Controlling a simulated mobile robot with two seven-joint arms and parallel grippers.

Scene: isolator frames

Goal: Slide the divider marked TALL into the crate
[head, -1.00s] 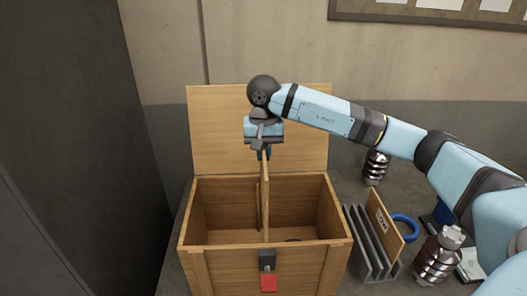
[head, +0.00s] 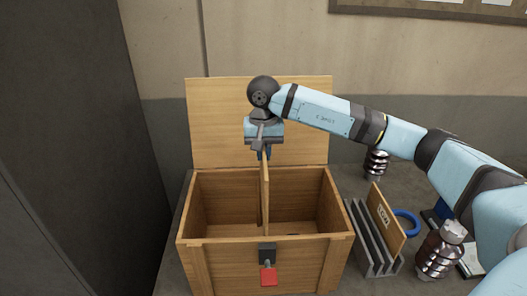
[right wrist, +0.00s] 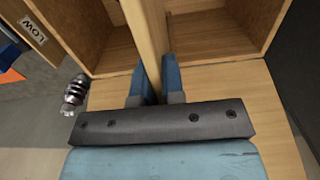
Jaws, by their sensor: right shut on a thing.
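The wooden crate (head: 210,258) stands open in the head view, its lid (head: 225,120) raised at the back. My right gripper (head: 264,155) is above the crate's back rim, shut on the top of a thin wooden divider (head: 265,195). The divider is upright and nearly edge-on, its lower part inside the crate near the middle. No label shows on it, and its lower edge is hard to make out. In the right wrist view the fingers (right wrist: 155,85) grip both sides of the divider (right wrist: 145,38). My left gripper is not in view.
A grey rack (head: 366,248) right of the crate holds a board marked LOW (head: 386,218). A blue ring (head: 407,222) and ribbed metal pieces (head: 376,164) (head: 437,252) stand near it. A dark panel (head: 75,130) rises at the left. A red tag (head: 268,277) hangs on the crate's latch.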

